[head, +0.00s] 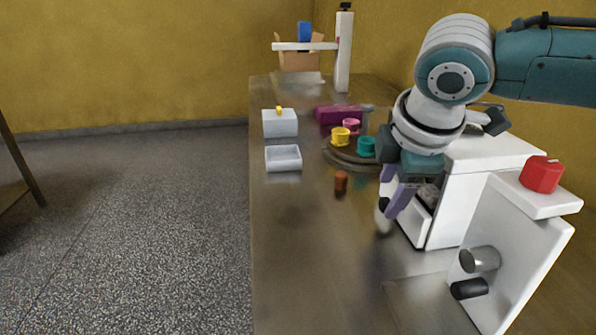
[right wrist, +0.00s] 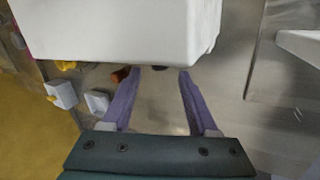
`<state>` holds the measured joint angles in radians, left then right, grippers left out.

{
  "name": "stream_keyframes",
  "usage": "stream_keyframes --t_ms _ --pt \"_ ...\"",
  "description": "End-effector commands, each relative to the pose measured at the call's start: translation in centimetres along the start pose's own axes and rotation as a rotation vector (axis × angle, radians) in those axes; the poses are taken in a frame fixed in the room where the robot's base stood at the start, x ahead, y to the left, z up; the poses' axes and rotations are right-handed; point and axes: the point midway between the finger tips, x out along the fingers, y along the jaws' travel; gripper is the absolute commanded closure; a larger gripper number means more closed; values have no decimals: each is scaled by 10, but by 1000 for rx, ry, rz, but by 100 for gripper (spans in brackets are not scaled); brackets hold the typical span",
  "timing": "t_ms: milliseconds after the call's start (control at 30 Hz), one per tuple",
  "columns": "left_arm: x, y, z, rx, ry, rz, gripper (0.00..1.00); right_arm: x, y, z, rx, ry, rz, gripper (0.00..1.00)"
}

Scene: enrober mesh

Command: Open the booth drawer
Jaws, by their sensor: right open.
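The white booth (head: 480,165) stands at the right of the counter. Its white drawer front (head: 413,222) stands out from the booth body, and grey contents show in the gap behind it. A dark knob (head: 383,204) shows at the front, partly hidden by my fingers. My right gripper (head: 393,194) points down just in front of the drawer. In the right wrist view my right gripper (right wrist: 157,75) is open, with nothing clearly held between the purple fingers. A large white body (right wrist: 130,35) fills the top there. My left gripper is not in view.
A white stand (head: 515,245) with a red knob (head: 541,174) and two cylinders is at front right. A brown cylinder (head: 341,182), a turntable (head: 345,157) with coloured cups, and white trays (head: 283,167) lie to the left. The front left counter is clear.

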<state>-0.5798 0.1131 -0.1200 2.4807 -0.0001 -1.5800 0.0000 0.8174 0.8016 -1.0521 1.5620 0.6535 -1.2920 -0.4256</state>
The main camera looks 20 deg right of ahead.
Motion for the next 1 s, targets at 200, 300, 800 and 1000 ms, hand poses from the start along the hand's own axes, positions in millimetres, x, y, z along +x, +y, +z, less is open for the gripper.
stream_keyframes --t_ms 200,300,800,1000 --pt "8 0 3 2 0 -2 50 28 -1 0 1 0 0 40" --pt "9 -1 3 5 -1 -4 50 31 0 0 0 0 1 40" --pt "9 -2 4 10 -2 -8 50 32 0 0 -1 1 1 67" --pt "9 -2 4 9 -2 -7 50 32 0 0 -1 1 0 90"
